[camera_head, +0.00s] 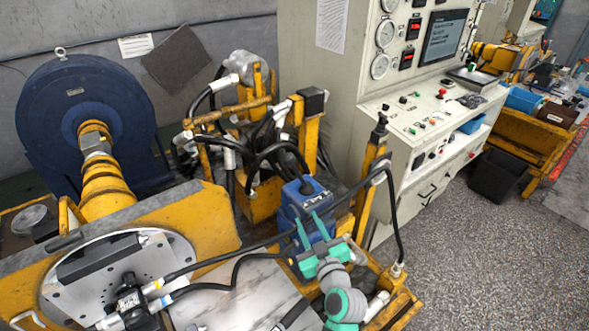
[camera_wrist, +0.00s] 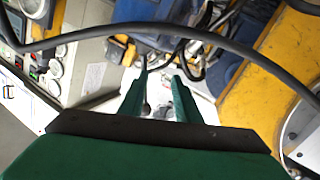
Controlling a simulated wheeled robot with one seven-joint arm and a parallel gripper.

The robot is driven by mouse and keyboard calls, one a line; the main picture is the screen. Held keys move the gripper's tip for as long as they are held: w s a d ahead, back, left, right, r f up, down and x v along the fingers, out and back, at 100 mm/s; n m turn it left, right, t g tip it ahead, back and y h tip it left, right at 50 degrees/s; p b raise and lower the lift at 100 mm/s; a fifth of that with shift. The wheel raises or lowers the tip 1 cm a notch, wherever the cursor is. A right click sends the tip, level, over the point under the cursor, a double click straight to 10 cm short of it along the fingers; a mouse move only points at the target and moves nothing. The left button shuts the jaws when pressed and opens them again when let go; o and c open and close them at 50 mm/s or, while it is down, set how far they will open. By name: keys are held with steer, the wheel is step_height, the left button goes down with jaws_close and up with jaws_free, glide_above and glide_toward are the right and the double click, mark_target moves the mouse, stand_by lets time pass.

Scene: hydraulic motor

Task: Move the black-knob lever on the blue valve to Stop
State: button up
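The blue valve (camera_head: 290,208) stands on the yellow frame in the middle of the head view. A small black shape on its top (camera_head: 307,188) may be the lever's knob; I cannot make out the lever's position or any Stop mark. My gripper (camera_head: 309,222) has teal fingers raised in front of the valve, overlapping its lower right part in the picture. I cannot tell whether they touch it. In the wrist view my gripper (camera_wrist: 160,77) is open, with a gap between its two fingers. Blue parts (camera_wrist: 150,12) lie beyond the fingertips there.
A black hose (camera_wrist: 200,36) crosses the wrist view in front of the fingers. Black hoses (camera_head: 222,262) also run past my gripper in the head view. A yellow post (camera_head: 367,185) stands right of the valve, beside the control cabinet (camera_head: 330,100).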

mark_target(296, 170)
steer(key=w+r+n+y, duration=0.25)
steer(key=w+r, duration=0.25)
steer(key=r, duration=0.4)
steer(key=shift+n, duration=0.25)
steer(key=x, duration=1)
steer(key=shift+w+f, duration=0.15)
jaws_close()
